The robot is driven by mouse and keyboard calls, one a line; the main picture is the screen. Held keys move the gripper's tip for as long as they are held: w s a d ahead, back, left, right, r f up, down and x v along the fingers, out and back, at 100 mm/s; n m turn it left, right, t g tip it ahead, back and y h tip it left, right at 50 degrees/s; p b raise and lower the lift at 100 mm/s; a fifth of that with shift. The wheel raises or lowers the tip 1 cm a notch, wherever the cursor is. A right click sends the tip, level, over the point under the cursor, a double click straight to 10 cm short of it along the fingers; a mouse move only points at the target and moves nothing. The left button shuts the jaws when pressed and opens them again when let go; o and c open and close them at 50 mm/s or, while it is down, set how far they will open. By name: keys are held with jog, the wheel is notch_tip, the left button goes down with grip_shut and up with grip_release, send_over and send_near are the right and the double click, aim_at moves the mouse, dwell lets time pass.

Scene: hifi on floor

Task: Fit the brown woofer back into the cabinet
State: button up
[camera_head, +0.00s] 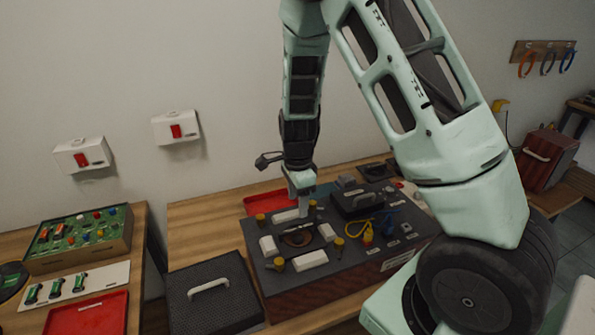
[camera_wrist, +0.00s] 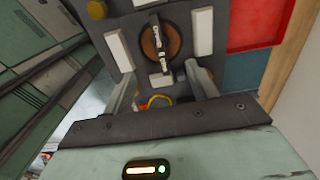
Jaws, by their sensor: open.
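The brown woofer (camera_head: 297,238) is a round disc on the top face of the dark grey cabinet (camera_head: 330,283), framed by white blocks. In the wrist view the woofer (camera_wrist: 172,40) has a dark bar with pale markings across it. I cannot tell whether it sits flush in an opening. My gripper (camera_head: 301,207) is above the cabinet, pointing down, near the woofer's far side.
Yellow knobs (camera_head: 278,263) stand up around the white blocks. A dark handled case (camera_head: 357,200) and a yellow-red part (camera_head: 367,232) are on the cabinet's right half. A red tray (camera_head: 262,203) lies behind. A black handled panel (camera_head: 212,297) lies left on the wooden table (camera_head: 205,217).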

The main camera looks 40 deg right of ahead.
notch_tip(320, 180, up, 16)
jog(key=b, duration=0.1)
jog(key=shift+r+b, duration=0.15)
jog(key=shift+b, duration=0.15)
notch_tip(320, 180, up, 8)
jog(key=p, duration=0.8)
dwell(0.5)
